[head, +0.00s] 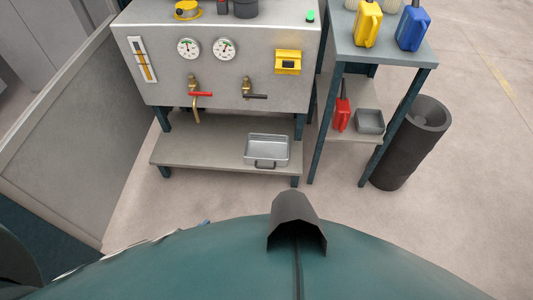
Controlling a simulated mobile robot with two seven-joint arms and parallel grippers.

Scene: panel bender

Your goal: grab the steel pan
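A shallow rectangular steel pan (267,149) with a handle on its front side sits on the low shelf (200,146) under the grey panel bench. It lies toward the right end of that shelf, open side up, and looks empty. A smaller grey bin (370,121) stands on the lower shelf of the side table to the right. Neither of my grippers shows in the head view, so nothing is seen touching the pan.
The grey panel (150,80) above has gauges, a red-handled valve (200,94) and a dark-handled valve (255,95). A side table (385,48) holds yellow and blue jugs. A dark cylinder (411,143) stands right of it. A partition (60,130) stands left. Floor before the shelf is clear.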

